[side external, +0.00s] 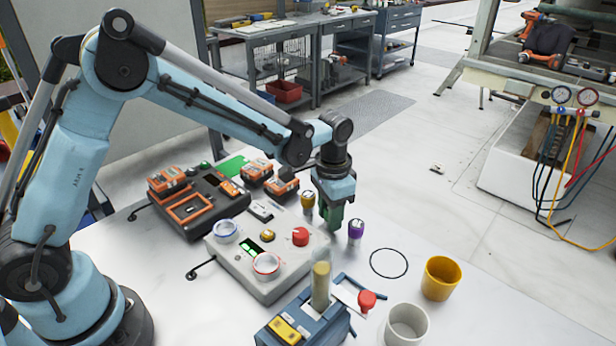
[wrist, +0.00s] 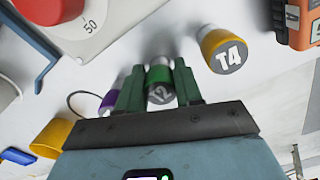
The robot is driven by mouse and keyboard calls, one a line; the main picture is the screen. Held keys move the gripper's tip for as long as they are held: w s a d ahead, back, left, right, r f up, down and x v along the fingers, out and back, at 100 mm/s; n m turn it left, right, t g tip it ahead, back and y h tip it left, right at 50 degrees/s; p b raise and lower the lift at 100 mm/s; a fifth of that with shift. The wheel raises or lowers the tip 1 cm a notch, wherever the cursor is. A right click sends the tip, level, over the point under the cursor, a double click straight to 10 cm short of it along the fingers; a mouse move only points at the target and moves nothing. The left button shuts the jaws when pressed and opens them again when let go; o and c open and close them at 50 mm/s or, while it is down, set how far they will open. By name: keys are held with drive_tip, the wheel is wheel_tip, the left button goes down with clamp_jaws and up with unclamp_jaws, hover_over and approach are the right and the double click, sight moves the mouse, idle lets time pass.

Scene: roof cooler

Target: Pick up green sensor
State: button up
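The green sensor (wrist: 160,88), labelled T2 on its end, is between the two green fingers of my gripper (wrist: 159,92) in the wrist view. The fingers press close along both its sides with no clear gap, so my gripper looks shut on it. Its pale lower part shows beyond the fingers, against the white table (wrist: 130,35). In the side external view my gripper (side external: 333,212) points down at the tabletop behind the grey control box, and the sensor cannot be told apart from the green fingers.
The yellow sensor (wrist: 220,45), labelled T4, and the purple sensor (side external: 356,230) stand close on either side. The grey control box (side external: 275,285) with its red knob (side external: 300,237) is near. A yellow cup (side external: 440,278), white cup (side external: 407,325) and blue holder (side external: 320,325) stand toward the front right.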

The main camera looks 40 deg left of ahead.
drive_tip(key=shift+c, duration=0.8)
